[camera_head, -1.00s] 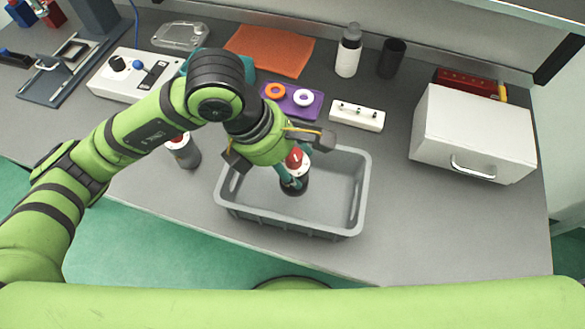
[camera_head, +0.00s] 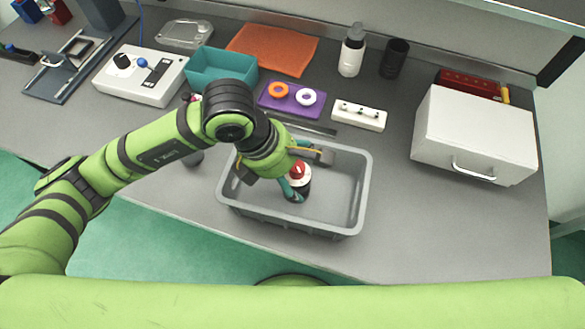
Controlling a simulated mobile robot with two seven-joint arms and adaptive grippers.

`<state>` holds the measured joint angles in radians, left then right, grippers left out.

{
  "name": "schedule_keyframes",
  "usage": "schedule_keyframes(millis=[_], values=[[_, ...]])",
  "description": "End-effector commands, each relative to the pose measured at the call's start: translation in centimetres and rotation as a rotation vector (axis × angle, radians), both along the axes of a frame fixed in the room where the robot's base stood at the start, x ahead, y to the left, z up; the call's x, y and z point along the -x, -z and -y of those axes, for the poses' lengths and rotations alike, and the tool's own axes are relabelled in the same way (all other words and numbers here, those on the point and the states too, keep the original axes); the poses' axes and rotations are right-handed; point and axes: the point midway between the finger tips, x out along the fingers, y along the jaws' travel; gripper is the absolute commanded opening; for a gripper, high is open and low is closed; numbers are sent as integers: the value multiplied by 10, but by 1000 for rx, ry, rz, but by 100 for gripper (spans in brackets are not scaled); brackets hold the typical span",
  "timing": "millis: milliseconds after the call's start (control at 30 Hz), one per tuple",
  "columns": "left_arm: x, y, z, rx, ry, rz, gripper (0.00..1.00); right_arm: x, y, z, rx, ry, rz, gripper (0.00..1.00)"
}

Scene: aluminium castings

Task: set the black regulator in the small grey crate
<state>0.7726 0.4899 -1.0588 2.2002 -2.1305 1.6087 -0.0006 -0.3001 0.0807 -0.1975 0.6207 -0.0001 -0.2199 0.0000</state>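The black regulator (camera_head: 305,188), with a pale ring and a red cap on top, is inside the small grey crate (camera_head: 365,185), left of its middle. It looks upright and low, near the crate floor; contact with the floor cannot be made out. My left gripper (camera_head: 296,186) reaches down into the crate. One teal finger lies against the regulator's near left side, and the other finger is mostly hidden. The gripper appears shut on the regulator. My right gripper is not in view.
Behind the crate are a purple holder (camera_head: 278,103) with orange and white rings, a white block (camera_head: 358,116) and a teal bin (camera_head: 222,66). A white box (camera_head: 474,130) stands right. The crate's right part is empty.

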Motion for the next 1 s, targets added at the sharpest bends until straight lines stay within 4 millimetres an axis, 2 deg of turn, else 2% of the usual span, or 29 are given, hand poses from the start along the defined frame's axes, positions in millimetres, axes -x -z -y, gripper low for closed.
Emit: schedule_keyframes(millis=[233,267,367,700,833,1000], values=[[0,-6,0,1,0,0,81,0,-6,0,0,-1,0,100],[-1,-7,-1,2,0,3,81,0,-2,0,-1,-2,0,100],[0,-22,-8,2,0,6,81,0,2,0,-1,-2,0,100],[5,-88,-35,0,1,7,81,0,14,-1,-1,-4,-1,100],[6,-105,-41,2,-1,3,81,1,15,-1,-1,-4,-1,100],[8,-113,-44,0,0,0,81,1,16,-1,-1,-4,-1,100]])
